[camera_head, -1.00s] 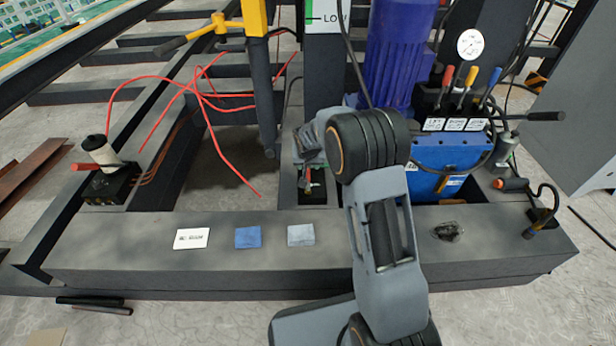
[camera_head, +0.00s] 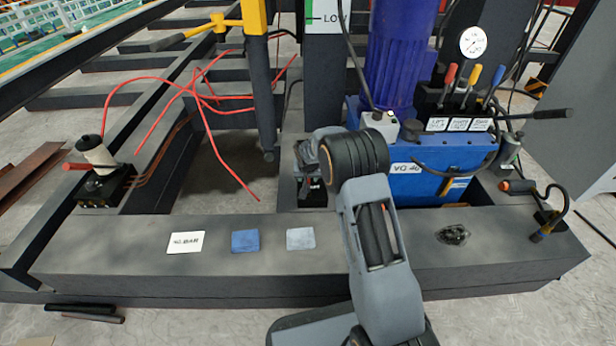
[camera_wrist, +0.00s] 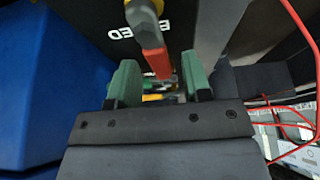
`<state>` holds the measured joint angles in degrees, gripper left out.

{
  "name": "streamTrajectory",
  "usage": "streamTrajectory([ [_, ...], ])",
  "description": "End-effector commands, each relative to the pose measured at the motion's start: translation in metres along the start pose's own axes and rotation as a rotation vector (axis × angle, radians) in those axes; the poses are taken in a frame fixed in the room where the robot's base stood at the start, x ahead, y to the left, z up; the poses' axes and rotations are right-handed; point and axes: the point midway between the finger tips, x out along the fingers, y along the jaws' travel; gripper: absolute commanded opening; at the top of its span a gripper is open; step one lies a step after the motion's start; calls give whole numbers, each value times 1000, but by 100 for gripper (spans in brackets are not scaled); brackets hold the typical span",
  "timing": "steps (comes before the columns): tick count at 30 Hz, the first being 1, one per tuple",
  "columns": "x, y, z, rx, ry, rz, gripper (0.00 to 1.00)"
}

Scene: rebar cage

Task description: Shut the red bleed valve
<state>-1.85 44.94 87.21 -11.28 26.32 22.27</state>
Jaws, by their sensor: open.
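The bleed valve shows in the wrist view as a red lever (camera_wrist: 157,60) on a yellow-brass body (camera_wrist: 142,14), in front of a dark plate with partly covered white lettering. My gripper (camera_wrist: 158,84) has two green fingers, open, one on each side of the lever's end. I see no clear contact between the fingers and the lever. In the head view my gripper (camera_head: 308,158) is low over the dark recess behind the front beam, left of the blue tank. The gripper and wrist hide most of the valve there.
The blue power unit (camera_head: 440,178) stands close right of my wrist. Red, yellow and blue levers (camera_head: 473,85) rise above it. A yellow-topped post (camera_head: 262,90) and loose red hoses (camera_head: 215,130) are to the left. The front beam (camera_head: 120,262) carries a card and two cloths.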

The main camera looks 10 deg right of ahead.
Motion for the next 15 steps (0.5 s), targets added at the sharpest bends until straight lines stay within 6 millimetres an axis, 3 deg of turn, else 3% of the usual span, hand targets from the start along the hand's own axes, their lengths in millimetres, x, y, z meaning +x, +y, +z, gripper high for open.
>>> streamTrajectory([
  [2, 0, 0, 0, 0, 0, 0, 43],
  [15, 0, 0, 0, 0, 0, 0, 1],
])
